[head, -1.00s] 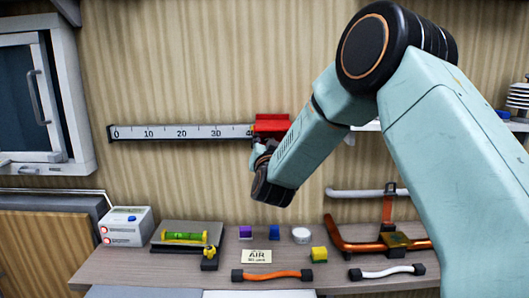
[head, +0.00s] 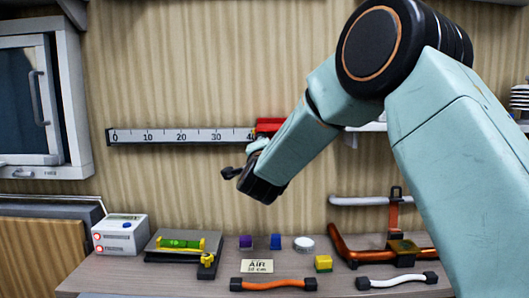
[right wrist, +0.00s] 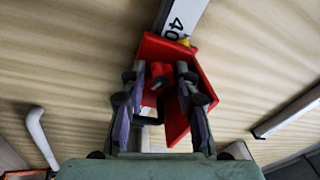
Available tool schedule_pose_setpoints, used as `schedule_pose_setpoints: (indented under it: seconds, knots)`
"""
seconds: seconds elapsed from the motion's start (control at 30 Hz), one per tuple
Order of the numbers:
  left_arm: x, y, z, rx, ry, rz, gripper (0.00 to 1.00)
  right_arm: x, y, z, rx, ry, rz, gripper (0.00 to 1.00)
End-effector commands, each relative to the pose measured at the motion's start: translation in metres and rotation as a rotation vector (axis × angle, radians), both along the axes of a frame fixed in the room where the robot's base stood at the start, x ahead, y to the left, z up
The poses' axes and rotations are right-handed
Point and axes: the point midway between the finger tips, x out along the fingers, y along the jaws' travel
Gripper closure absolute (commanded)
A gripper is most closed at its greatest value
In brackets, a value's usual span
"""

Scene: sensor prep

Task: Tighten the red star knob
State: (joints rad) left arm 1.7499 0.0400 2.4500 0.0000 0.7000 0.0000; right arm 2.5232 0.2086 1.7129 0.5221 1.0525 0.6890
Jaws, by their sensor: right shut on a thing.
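A white ruler rail (head: 180,135) with black numbers is fixed level on the wall. A red slider (head: 268,126) sits near its 40 mark, partly covered by my right arm. In the right wrist view the red slider (right wrist: 203,84) fills the middle, with the rail's end (right wrist: 181,18) above it. The red star knob (right wrist: 159,72) is between the fingers of my right gripper (right wrist: 160,92), which is shut on it. In the head view my right gripper (head: 240,172) is mostly hidden by its own wrist. My left gripper is not in view.
Below, a bench (head: 205,285) holds a white meter box (head: 120,235), a green level (head: 181,244), several small blocks and an orange cable (head: 273,284). A cabinet (head: 40,100) is at left.

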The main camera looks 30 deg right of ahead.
Motion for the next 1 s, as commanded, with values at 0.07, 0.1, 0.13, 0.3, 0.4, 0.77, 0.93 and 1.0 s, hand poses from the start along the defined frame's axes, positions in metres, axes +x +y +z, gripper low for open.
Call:
schedule_pose_setpoints:
  seconds: [0.07, 0.1, 0.13, 0.3, 0.4, 0.77, 0.93, 1.0]
  knots:
    - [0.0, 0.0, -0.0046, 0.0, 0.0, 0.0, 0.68, -0.0004, -0.0008, 0.0017, 0.028, -0.026, -0.004, 1.0]
    - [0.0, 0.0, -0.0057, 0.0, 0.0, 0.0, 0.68, -0.0003, -0.0007, 0.0018, 0.042, -0.034, -0.004, 1.0]
    - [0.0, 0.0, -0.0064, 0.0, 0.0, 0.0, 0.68, -0.0003, -0.0007, 0.0018, 0.052, -0.04, -0.004, 1.0]
    - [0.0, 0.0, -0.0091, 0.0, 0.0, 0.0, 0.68, -0.0003, -0.0007, 0.0019, 0.087, -0.059, -0.003, 1.0]
    - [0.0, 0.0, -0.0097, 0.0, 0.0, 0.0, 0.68, -0.0002, -0.0006, 0.0021, 0.096, -0.064, -0.003, 1.0]
    - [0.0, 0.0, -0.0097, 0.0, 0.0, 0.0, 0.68, -0.0002, -0.0005, 0.0018, 0.101, -0.065, -0.002, 1.0]
    - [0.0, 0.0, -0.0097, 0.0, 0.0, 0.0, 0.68, -0.0002, -0.0003, 0.0014, 0.1, -0.064, -0.001, 0.6]
    - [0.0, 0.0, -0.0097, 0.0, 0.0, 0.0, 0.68, 0.0, -0.0001, 0.0013, 0.099, -0.064, -0.001, 0.6]
